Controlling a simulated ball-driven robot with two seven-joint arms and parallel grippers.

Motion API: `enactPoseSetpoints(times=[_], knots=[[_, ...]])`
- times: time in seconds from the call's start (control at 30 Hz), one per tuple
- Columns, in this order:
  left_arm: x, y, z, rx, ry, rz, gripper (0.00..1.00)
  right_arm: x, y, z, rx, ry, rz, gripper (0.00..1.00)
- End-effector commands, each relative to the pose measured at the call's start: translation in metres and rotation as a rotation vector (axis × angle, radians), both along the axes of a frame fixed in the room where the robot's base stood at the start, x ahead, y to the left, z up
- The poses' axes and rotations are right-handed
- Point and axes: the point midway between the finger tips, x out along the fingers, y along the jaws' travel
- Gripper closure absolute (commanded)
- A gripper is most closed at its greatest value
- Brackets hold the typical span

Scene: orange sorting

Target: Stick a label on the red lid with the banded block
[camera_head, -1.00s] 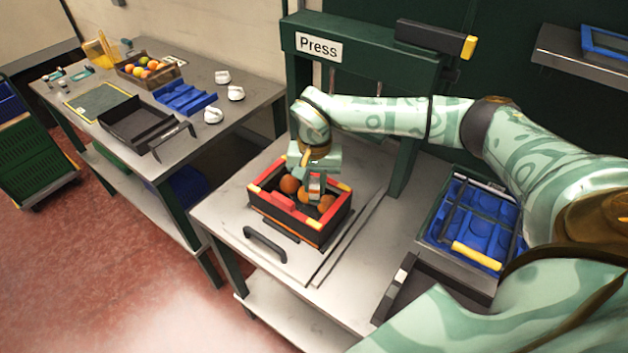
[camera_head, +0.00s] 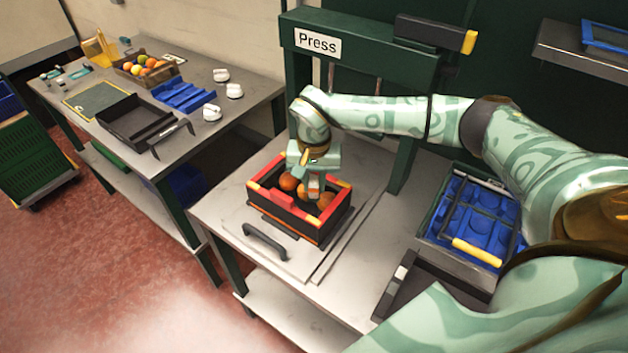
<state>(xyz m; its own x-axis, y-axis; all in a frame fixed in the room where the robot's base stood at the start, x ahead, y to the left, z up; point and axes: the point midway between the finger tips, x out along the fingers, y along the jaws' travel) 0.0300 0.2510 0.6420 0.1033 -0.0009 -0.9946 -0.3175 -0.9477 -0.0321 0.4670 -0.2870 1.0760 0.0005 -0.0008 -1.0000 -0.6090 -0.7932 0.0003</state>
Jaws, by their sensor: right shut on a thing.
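The red lid (camera_head: 333,209) shows as a red rim with black parts on top of a dark crate (camera_head: 283,222), which stands on the press table. Oranges (camera_head: 288,182) show through its open middle. My right gripper (camera_head: 314,194) points down over the middle of the lid. It is shut on a small pale block with an orange-red band (camera_head: 314,183), which looks like the banded block. The block is low, among the oranges and near the rim; I cannot tell whether it touches the lid. No label can be made out. My left gripper is not in view.
The green press frame (camera_head: 365,45) rises behind the crate. A black handle (camera_head: 264,242) lies in front. A crate with blue inserts (camera_head: 430,233) stands at the right. The left table holds a dark tray (camera_head: 118,106), an orange box (camera_head: 177,80) and white pieces (camera_head: 211,112).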

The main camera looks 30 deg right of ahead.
Motion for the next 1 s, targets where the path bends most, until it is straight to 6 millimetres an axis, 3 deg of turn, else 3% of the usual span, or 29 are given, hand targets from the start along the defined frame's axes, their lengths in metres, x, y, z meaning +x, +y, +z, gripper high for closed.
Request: enactPoseSetpoints(times=[1.0], knots=[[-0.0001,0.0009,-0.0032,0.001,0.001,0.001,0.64,-0.0002,0.0001,-0.0081,0.0,0.0,0.0,1.0]])
